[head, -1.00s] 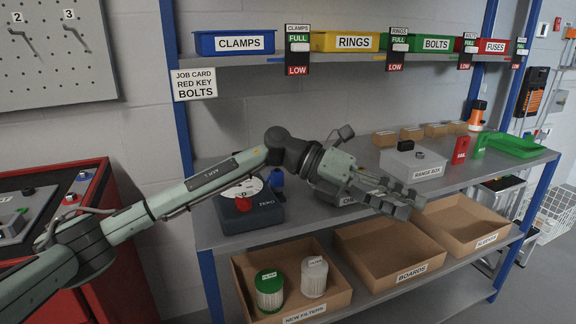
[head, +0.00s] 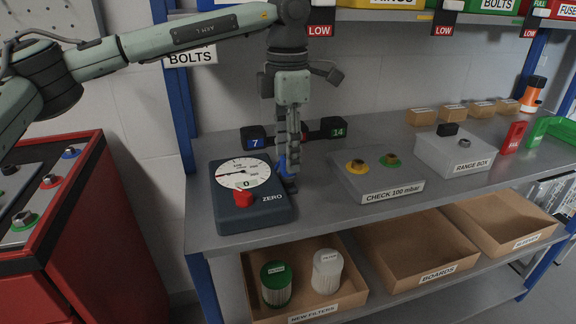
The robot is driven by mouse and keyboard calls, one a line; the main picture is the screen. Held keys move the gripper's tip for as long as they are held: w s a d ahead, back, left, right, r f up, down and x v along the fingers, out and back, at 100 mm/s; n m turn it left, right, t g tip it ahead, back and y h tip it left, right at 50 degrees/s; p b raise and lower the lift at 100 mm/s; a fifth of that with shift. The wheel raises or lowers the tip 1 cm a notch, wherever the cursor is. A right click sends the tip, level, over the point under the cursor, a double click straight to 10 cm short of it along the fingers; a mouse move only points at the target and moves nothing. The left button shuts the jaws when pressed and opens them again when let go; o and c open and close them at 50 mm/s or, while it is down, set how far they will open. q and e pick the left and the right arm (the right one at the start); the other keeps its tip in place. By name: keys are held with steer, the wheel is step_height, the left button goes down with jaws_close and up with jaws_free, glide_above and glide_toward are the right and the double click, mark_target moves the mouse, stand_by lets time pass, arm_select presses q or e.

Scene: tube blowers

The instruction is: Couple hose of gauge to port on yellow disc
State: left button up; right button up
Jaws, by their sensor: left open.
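The gauge (head: 250,207) is a dark box with a white round dial and a red knob labelled ZERO. It stands on the bench's left end. A blue piece (head: 282,164), perhaps its hose end, stands at the gauge's right rear corner and is partly hidden by my fingers. My left gripper (head: 290,168) points straight down over this blue piece, its fingers open and close together in this view. Whether they touch it I cannot tell. The yellow disc (head: 357,167) with its dark port is on the grey CHECK 100 mbar box, right of the gripper. My right gripper is not in view.
Dark blocks marked 7 (head: 254,137) and 14 (head: 336,128) stand behind my gripper. The range box (head: 455,150) is further right. Cardboard trays (head: 395,250) are on the shelf below.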

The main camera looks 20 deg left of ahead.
arm_select(q)
steer(key=shift+f, duration=1.05)
steer(key=shift+c, duration=1.4)
jaws_close()
steer(key=shift+w+r, duration=0.1)
steer(key=shift+r, duration=0.45)
steer(key=r, duration=0.3)
steer(key=shift+s+r+b, duration=0.25)
steer(key=shift+s+b, duration=0.1)
steer(key=s+d+r+b, duration=0.1)
steer(key=s+r, duration=0.5)
steer(key=s, duration=0.5)
steer(key=shift+r, duration=0.25)
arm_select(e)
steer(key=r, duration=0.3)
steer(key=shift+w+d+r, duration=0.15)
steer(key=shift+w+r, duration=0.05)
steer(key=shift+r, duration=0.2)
arm_select(q)
steer(key=shift+r, duration=0.15)
steer(key=shift+r+p, duration=1.8)
steer(key=shift+r, duration=0.85)
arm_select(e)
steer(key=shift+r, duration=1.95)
